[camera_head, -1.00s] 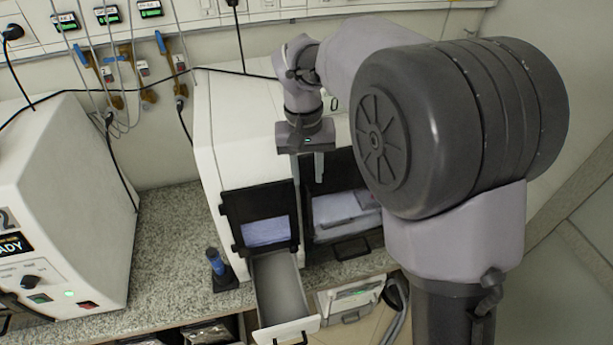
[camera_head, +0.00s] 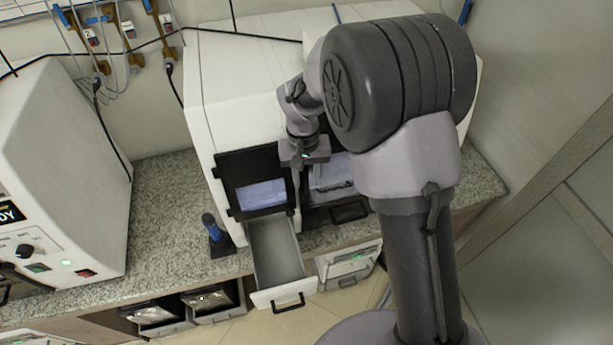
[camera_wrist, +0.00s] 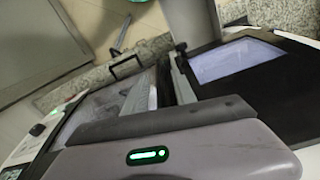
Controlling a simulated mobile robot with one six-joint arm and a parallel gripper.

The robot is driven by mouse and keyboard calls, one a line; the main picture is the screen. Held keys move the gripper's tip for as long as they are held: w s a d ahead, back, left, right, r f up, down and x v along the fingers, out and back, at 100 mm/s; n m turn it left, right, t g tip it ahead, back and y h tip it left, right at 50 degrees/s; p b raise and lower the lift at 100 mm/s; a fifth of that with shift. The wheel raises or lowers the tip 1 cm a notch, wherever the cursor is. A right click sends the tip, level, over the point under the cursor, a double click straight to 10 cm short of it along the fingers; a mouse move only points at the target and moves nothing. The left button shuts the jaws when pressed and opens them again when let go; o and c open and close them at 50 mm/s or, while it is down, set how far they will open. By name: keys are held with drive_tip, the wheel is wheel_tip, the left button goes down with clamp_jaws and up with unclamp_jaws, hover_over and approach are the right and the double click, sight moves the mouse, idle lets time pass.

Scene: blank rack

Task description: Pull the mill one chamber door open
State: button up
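The white mill (camera_head: 245,95) stands on the counter. Its front has a black panel with a pale lit window (camera_head: 262,195) on the left. To the right is a black-framed chamber front (camera_head: 332,175) with a greyish see-through area and a dark handle (camera_head: 350,212) low on it, partly behind my arm. The handle also shows in the wrist view (camera_wrist: 124,66). My gripper (camera_head: 302,172) points down at the chamber front's left edge, between it and the panel. Its fingers show in the wrist view (camera_wrist: 168,85); their gap and any contact are unclear.
A pale drawer (camera_head: 275,252) sticks out below the black panel. A blue-topped post (camera_head: 213,232) stands on the granite counter (camera_head: 165,215). Another white machine (camera_head: 60,160) is at left. Open bins (camera_head: 215,300) are under the counter edge. Bare floor is at the right.

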clamp_jaws()
idle(1.3)
